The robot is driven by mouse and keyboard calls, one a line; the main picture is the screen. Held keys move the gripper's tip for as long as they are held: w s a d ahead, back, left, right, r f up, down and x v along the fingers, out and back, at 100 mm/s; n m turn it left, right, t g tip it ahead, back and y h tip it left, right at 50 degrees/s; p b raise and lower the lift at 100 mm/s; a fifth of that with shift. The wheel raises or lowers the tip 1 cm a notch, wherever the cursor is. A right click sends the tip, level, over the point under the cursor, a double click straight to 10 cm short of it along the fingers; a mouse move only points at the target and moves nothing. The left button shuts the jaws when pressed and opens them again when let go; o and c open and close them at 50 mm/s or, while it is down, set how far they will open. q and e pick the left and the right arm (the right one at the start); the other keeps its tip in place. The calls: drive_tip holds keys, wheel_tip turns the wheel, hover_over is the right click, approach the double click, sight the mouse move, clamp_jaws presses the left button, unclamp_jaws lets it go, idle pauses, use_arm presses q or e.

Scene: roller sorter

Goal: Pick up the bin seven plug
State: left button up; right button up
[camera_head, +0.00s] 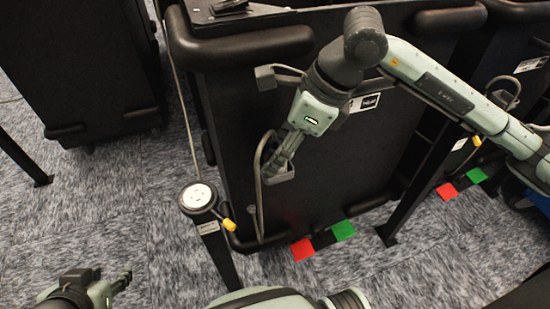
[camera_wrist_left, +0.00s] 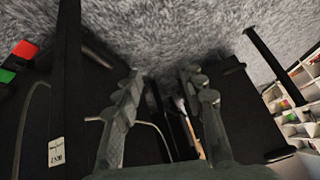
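I cannot read which bin is seven.
Red (camera_head: 302,249) and green (camera_head: 343,230) floor tiles lie at the cabinet's foot. Another black cabinet (camera_head: 80,60) stands at the left. A dark post (camera_head: 410,200) stands at the right. White shelving (camera_wrist_left: 295,110) shows in the wrist view.

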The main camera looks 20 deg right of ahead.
clamp_jaws()
drive_tip(key=shift+r, duration=0.6)
drive_tip(key=r, duration=0.2)
drive_tip(key=s+a+r, duration=0.1)
drive_tip(key=shift+r, duration=0.4)
use_arm(q)
drive_tip(key=s+a+f+g+y+p, duration=0.1)
drive_tip(key=s+a+g, duration=0.2)
drive_tip(key=s, duration=0.3)
drive_tip(key=shift+a+f+n, duration=0.3)
drive_tip(key=shift+a+f, duration=0.1)
drive_tip(key=shift+a, duration=0.4)
use_arm(e)
drive_tip(key=s+a+r, duration=0.6)
drive_tip(key=s+a, duration=0.1)
drive_tip(key=shift+a, duration=0.25)
